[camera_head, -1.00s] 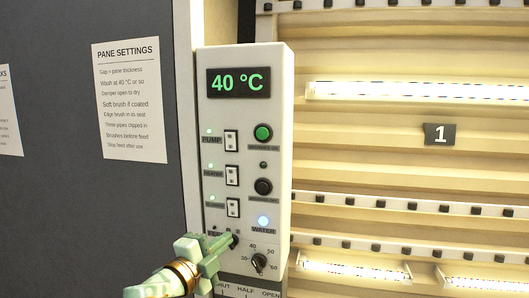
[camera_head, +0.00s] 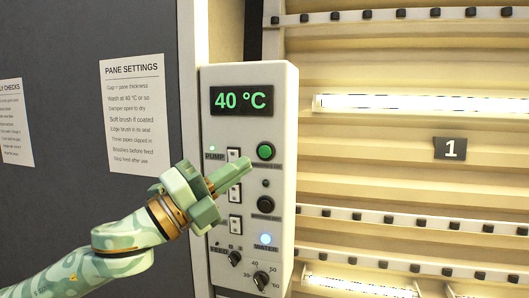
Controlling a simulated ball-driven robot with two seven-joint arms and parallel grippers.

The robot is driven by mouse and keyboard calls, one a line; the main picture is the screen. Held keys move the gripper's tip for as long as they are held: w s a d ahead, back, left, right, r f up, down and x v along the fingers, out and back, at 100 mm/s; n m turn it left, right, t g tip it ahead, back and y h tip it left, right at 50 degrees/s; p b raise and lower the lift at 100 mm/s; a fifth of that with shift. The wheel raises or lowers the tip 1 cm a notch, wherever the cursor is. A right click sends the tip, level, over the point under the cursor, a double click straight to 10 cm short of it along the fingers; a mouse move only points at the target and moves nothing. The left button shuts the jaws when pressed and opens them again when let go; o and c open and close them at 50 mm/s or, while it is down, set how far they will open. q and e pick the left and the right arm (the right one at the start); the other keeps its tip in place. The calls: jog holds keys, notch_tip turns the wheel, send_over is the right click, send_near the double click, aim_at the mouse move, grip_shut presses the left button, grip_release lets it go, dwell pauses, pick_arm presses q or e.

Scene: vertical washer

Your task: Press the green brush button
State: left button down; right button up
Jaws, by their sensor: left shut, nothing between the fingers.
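The green brush button (camera_head: 265,151) is a round green knob in a dark ring on the white control panel (camera_head: 282,95), right of the pump switch. A black button (camera_head: 265,205) sits lower in the same column. My left gripper (camera_head: 247,168) is shut and empty. In the picture its fingertips lie just below and left of the green button; I cannot tell how far they are from the panel. My left gripper and wrist cover parts of the rocker switches and their labels. My right gripper is not in view.
The panel display (camera_head: 241,100) reads 40 °C. Two rotary knobs, the feed knob (camera_head: 234,258) and a temperature knob (camera_head: 261,280), sit low on the panel. A lit blue water light (camera_head: 265,239) is above them. The washer's roller rails (camera_head: 400,217) extend to the right.

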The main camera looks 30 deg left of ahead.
pick_arm(q)
jog(key=shift+w, duration=0.1)
jog(key=p, duration=0.3)
send_near(265, 151)
jog(key=shift+w+d+r, duration=0.8)
jog(key=shift+w+d, duration=0.15)
jog(key=shift+d, duration=0.05)
jog(key=shift+w+d+r, duration=0.8)
jog(key=shift+w+d, duration=0.1)
jog(key=shift+d, duration=0.1)
jog(key=shift+w+r, duration=0.1)
jog(key=shift+w+p, duration=0.1)
jog(key=shift+p, duration=0.25)
jog(key=shift+w+a, duration=0.1)
jog(key=shift+w, duration=0.1)
